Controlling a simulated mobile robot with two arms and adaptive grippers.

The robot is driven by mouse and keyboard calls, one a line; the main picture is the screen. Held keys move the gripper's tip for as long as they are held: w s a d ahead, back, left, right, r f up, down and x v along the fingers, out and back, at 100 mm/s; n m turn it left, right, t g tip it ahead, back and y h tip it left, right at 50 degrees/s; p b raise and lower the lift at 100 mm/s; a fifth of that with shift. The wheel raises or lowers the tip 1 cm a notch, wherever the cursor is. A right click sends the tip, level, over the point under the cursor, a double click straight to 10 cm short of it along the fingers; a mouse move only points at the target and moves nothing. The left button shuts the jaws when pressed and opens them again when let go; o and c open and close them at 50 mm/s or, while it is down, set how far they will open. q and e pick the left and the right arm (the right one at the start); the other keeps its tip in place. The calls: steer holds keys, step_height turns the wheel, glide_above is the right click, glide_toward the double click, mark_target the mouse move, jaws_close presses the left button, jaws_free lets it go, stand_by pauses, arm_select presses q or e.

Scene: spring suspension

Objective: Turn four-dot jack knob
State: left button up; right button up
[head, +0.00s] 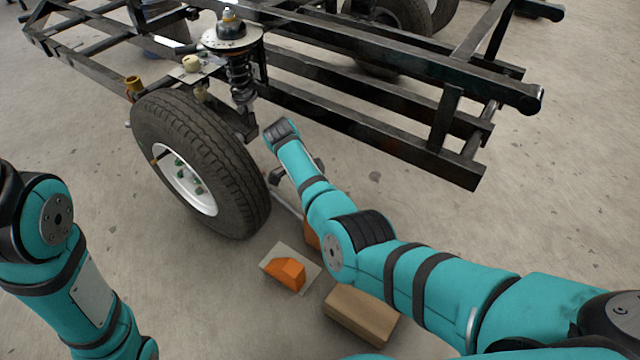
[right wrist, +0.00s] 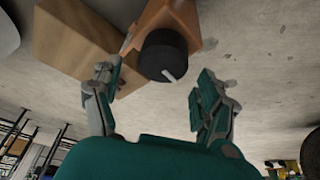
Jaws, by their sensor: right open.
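A round black knob (right wrist: 163,52) with a white pointer line sits on an orange jack (right wrist: 205,28) in the right wrist view. No dots can be made out on it. My right gripper (right wrist: 156,80) is open, with its fingers apart on either side below the knob in the picture; I see no contact. In the head view my right arm hides the knob and gripper. An orange piece (head: 312,236) shows partly behind that arm, likely the same jack. My left arm is at the left edge, and its gripper is out of view.
A wheel (head: 205,160) and a coil spring (head: 240,80) stand beside the dark chassis frame (head: 370,130). An orange wedge (head: 288,272) on a flat plate and a brown block (head: 362,312) lie on the floor near my right arm. Floor at the right is clear.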

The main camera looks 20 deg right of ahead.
step_height(320, 180, up, 7)
steer(key=shift+r, duration=0.1)
stand_by(0.6)
